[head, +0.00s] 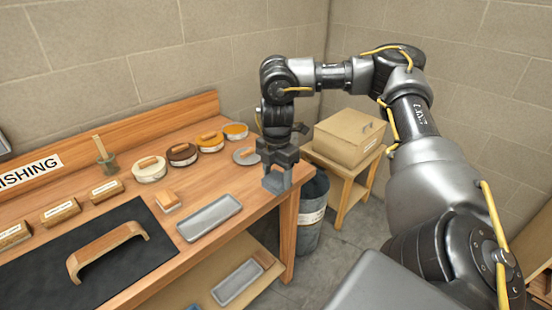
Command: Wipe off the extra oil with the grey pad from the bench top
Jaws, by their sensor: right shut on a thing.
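My right gripper (280,163) is shut on the grey pad (277,183), a small blue-grey block pointing down. The pad is at the right end of the wooden bench top (225,178), by its front corner; I cannot tell whether it touches the wood. A bent wooden piece (108,243) stands arched on a black mat (150,271) at the left of the bench. I cannot make out oil on the piece. My left gripper is out of view.
A shallow grey tray (209,217) and a small wood-topped block (168,200) lie right of the mat. Labelled blocks (61,211) line the back left. A bin (312,213) stands beyond the bench end, and a box (349,137) sits on a stool behind it.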

